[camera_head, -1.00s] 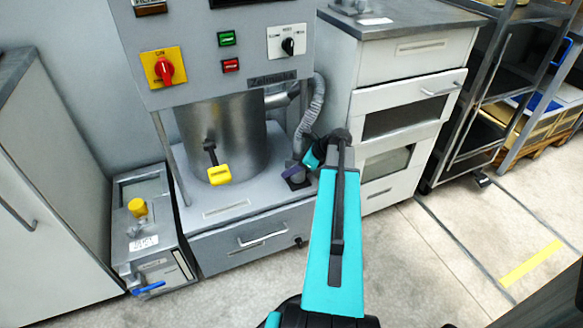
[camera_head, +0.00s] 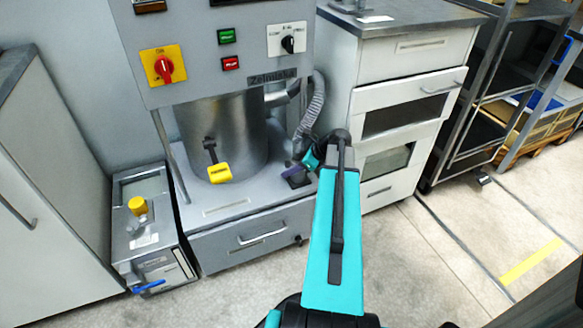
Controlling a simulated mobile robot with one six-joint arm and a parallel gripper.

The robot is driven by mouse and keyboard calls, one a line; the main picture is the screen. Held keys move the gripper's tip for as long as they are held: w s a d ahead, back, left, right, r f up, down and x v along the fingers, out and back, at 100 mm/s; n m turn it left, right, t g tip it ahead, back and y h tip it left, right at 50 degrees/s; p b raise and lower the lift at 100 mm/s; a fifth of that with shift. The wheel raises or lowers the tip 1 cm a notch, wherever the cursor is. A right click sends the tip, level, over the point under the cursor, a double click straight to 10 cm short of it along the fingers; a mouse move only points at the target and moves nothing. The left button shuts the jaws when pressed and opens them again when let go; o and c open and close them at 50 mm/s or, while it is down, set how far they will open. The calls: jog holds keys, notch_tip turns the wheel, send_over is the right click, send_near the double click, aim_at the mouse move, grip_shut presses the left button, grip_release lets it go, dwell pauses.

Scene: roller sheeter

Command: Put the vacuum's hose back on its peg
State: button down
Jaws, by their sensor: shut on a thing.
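The vacuum has a silver drum (camera_head: 230,135) under a grey control panel. Its grey ribbed hose (camera_head: 314,108) leaves a pipe at the drum's upper right and hangs down in a curve. My gripper (camera_head: 304,164), with teal parts, is at the hose's lower end, right of the drum and just above the base. It is shut on the hose, though the arm hides most of the grip. I cannot make out the peg.
A white drawer cabinet (camera_head: 405,75) stands close on the right of the hose. A yellow-handled lever (camera_head: 219,173) sticks out in front of the drum. A small grey unit (camera_head: 150,235) stands at left. The floor (camera_head: 430,270) in front is clear.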

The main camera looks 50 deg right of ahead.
aim_at(292, 158)
jog(key=c, duration=0.9)
grip_release()
jog(key=shift+r, duration=2.1)
jog(key=shift+r+b, duration=0.2)
jog(key=shift+b, duration=0.65)
notch_tip(292, 158, up, 3)
jog(key=shift+r+p, duration=0.1)
jog(key=shift+p, duration=0.35)
notch_tip(292, 158, up, 5)
jog(key=p, duration=0.5)
